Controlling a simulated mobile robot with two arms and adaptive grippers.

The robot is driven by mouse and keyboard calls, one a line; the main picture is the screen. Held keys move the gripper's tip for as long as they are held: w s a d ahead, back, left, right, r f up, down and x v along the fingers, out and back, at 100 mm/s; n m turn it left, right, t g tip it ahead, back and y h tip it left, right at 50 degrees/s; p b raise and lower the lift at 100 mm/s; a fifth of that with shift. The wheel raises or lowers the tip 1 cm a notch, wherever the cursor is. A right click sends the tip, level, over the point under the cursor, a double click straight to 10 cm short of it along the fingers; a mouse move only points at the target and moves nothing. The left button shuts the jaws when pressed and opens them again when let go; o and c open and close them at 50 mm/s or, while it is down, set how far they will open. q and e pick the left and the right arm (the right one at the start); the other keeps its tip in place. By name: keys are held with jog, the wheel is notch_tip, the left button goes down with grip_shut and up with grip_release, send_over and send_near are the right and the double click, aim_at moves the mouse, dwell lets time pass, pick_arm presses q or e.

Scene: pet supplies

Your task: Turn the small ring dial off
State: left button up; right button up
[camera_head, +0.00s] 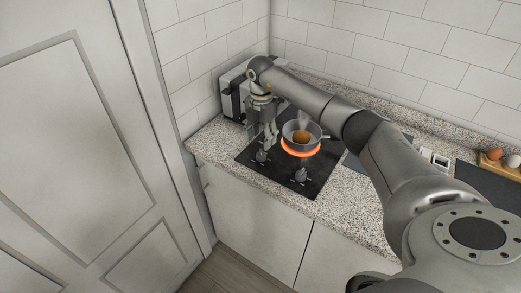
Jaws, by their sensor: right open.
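A black cooktop (318,178) is set in the speckled counter. A ring glows orange (316,151) under a small grey pot (290,131) with orange-brown contents and faint steam. Two dials stand along the cooktop's front: a left dial (261,156) and a right dial (300,175). I cannot tell which one is the small ring's, nor read their settings. My right gripper (262,140) points down, open, just behind and above the left dial and left of the pot. I cannot tell whether it touches the dial. My left gripper is out of view.
A dark and silver appliance (234,86) stands in the back left corner. A wooden egg tray (502,171) and a small white object (439,160) are at the right. A door (90,150) stands left; the counter before the cooktop's right side is clear.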

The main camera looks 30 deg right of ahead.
aim_at(261, 152)
notch_tip(261, 152, down, 7)
jog(key=shift+f+p, duration=0.15)
jog(key=shift+p, duration=0.55)
jog(key=c, duration=1)
